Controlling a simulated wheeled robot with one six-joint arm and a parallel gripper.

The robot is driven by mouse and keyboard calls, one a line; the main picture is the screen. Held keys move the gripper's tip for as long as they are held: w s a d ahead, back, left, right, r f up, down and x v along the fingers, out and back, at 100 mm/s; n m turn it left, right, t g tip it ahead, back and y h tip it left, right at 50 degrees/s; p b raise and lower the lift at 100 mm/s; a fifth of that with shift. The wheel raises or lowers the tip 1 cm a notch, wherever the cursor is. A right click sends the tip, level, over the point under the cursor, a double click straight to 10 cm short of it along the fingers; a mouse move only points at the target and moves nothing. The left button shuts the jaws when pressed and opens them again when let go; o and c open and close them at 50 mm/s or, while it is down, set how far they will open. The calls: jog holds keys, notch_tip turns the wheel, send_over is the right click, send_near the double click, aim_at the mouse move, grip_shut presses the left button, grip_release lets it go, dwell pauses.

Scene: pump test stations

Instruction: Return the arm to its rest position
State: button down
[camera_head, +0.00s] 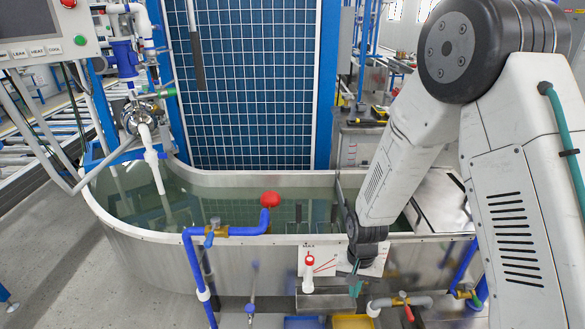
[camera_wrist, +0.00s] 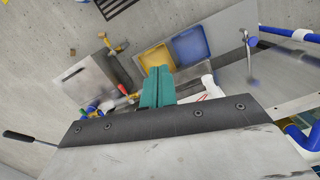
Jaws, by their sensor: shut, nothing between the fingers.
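My arm reaches down from the upper right of the head view, in front of the metal water tank (camera_head: 270,238). My gripper (camera_head: 356,286) is at the lower end of the arm, low beside the tank's front wall. In the wrist view its teal fingers (camera_wrist: 157,88) are together with nothing between them.
Blue pipes with a red knob (camera_head: 270,199) rise at the tank's front. Valves and pipes (camera_head: 402,300) lie below right of the gripper. A yellow bin (camera_wrist: 158,58) and a blue bin (camera_wrist: 190,46) sit below. A control panel (camera_head: 45,35) hangs upper left. Floor is open at lower left.

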jog(key=s+d+r+n+t, duration=0.1)
jog(key=s+d+r, duration=0.2)
jog(key=s+r, duration=0.4)
jog(key=s+d+r, duration=0.4)
jog(key=s+r, duration=0.4)
jog(key=r, duration=0.8)
jog(key=s+d+r+n+t, duration=0.1)
jog(key=s+d+r, duration=0.2)
jog(key=s+r, duration=0.5)
jog(key=shift+s+d+r+n+t, duration=0.15)
jog(key=shift+r+n+t, duration=0.15)
jog(key=shift+r, duration=1.8)
